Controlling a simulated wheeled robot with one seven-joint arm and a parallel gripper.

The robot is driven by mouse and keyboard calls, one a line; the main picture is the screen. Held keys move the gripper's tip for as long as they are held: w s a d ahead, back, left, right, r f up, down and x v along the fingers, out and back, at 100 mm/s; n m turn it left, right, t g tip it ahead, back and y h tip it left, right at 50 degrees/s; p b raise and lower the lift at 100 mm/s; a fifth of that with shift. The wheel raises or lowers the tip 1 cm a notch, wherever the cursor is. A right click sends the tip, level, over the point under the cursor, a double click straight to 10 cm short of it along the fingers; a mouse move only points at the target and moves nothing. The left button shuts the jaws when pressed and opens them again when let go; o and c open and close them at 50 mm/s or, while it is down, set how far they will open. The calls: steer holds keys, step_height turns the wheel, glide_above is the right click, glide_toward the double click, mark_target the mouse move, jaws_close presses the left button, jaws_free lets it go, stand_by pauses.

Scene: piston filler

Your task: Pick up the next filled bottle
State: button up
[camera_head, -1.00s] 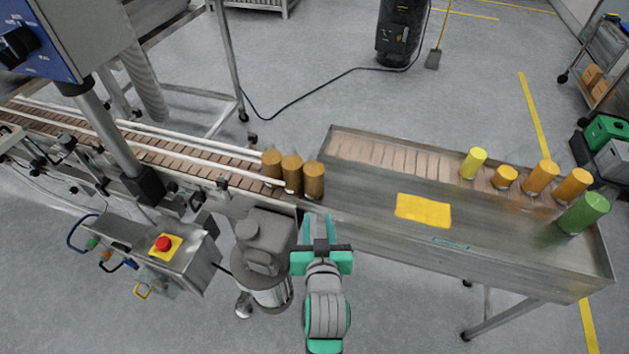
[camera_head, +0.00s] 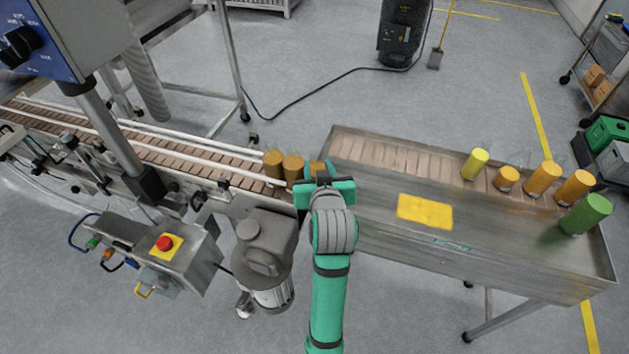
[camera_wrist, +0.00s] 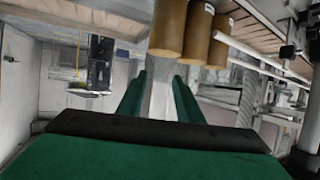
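Three amber bottles stand upright in a row at the end of the slatted conveyor. In the head view they are the left bottle (camera_head: 273,165), the middle bottle (camera_head: 293,167) and the right bottle (camera_head: 316,168). My gripper (camera_head: 321,177) is at the right bottle and hides most of it. In the wrist view my gripper (camera_wrist: 160,82) is open, with its two green fingers apart and nothing held between them. The right bottle (camera_wrist: 168,30) shows just beyond the fingertips, roughly in line with the gap; contact cannot be told.
The conveyor (camera_head: 190,157) has guide rails. A metal tray table (camera_head: 380,190) to the right holds several yellow and orange containers, a green cylinder (camera_head: 586,214) and a yellow sheet (camera_head: 425,211). A grey motor (camera_head: 265,240) and a red-button control box (camera_head: 165,243) stand in front of the conveyor.

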mark_target(316, 161)
steer(key=shift+x, duration=2.7)
steer(key=shift+a, duration=0.15)
jaws_close()
